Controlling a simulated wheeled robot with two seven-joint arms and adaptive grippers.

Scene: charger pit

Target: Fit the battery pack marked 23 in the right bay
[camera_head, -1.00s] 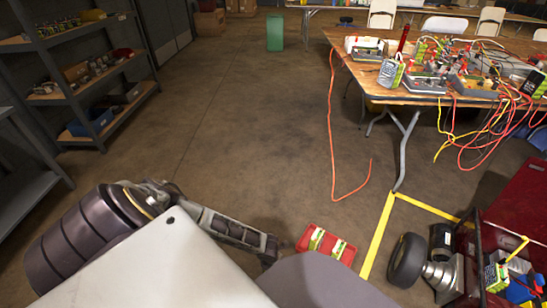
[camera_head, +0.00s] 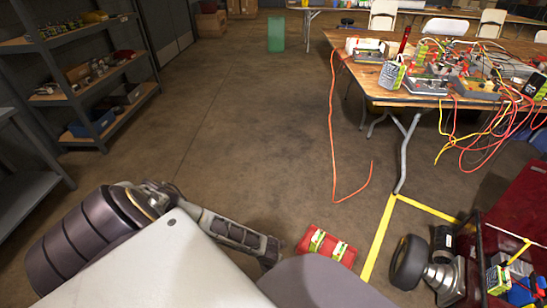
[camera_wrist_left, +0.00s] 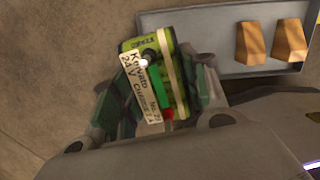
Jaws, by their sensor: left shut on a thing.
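The green battery pack (camera_wrist_left: 175,85) shows in the left wrist view, tilted, with a pale label reading "24 V" and a number starting with 2; its last digit is hard to read. My left gripper (camera_wrist_left: 158,92) is shut on the pack, with a dark finger on each side of it. In the head view my left arm comes in from the lower left, and I cannot make out the pack there. No bay can be made out as the right one. My right gripper is in neither view.
A grey tray (camera_wrist_left: 222,53) with two orange-brown blocks (camera_wrist_left: 290,40) lies beside the pack. A red case (camera_head: 308,249) with two yellow-green strips rests on the floor. A cluttered workbench (camera_head: 400,98) stands right, shelves (camera_head: 75,42) left. A wheel (camera_head: 408,262) stands lower right. The middle floor is clear.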

